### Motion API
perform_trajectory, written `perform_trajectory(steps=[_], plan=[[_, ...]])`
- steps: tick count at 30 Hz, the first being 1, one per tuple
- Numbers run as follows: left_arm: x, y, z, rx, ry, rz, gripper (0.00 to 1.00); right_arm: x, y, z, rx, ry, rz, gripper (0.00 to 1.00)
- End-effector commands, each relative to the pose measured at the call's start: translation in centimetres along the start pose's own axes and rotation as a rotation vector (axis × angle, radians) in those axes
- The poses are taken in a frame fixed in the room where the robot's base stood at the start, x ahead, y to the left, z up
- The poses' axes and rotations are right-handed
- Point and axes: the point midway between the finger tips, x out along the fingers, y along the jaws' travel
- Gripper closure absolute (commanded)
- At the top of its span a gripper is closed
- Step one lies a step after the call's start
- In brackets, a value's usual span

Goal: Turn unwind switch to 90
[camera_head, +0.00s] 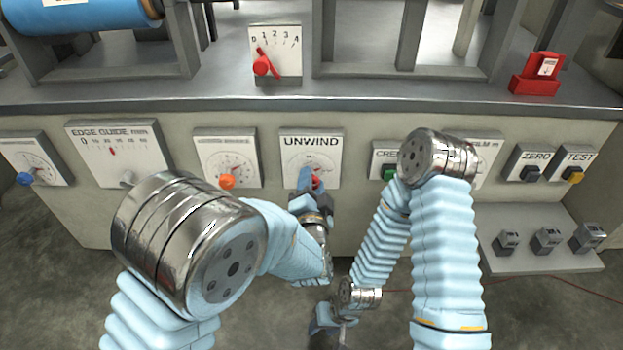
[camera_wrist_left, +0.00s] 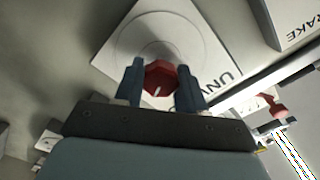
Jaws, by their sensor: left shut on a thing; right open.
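The unwind switch is a red faceted knob (camera_head: 316,183) on a white dial plate labelled UNWIND (camera_head: 312,143), on the console front. In the left wrist view the knob (camera_wrist_left: 160,78) shows a short white mark on its face. My left gripper (camera_head: 309,180) is shut on the knob; in its wrist view the two blue fingers (camera_wrist_left: 161,86) are on either side of it. The plate's scale is partly hidden, so the dial reading cannot be told. My right gripper (camera_head: 335,318) is open, low in front of the console, away from the switch.
An orange knob (camera_head: 228,181) is on the panel to the left, and a green button (camera_head: 390,173) is to the right. A red lever (camera_head: 262,66) on a 0 to 4 plate stands above. A low shelf (camera_head: 550,262) with small grey blocks juts out at right.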

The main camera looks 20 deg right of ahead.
Motion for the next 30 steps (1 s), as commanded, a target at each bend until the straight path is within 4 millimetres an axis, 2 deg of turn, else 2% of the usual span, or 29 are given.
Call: perform_trajectory(steps=[6, 15, 30], plan=[[0.0, -0.1, -0.2, 0.178, 0.002, 0.002, 0.91, -1.1, -0.3, -0.1, 0.001, 0.003, 0.002, 0.57], [0.0, 0.1, -0.2, 0.340, 0.004, 0.001, 0.91, -1.9, -0.5, -0.1, 0.001, 0.005, 0.004, 0.57], [0.0, 0.1, -0.1, 0.404, 0.004, 0.000, 0.91, -2.1, -0.5, -0.1, 0.002, 0.006, 0.005, 0.57]])
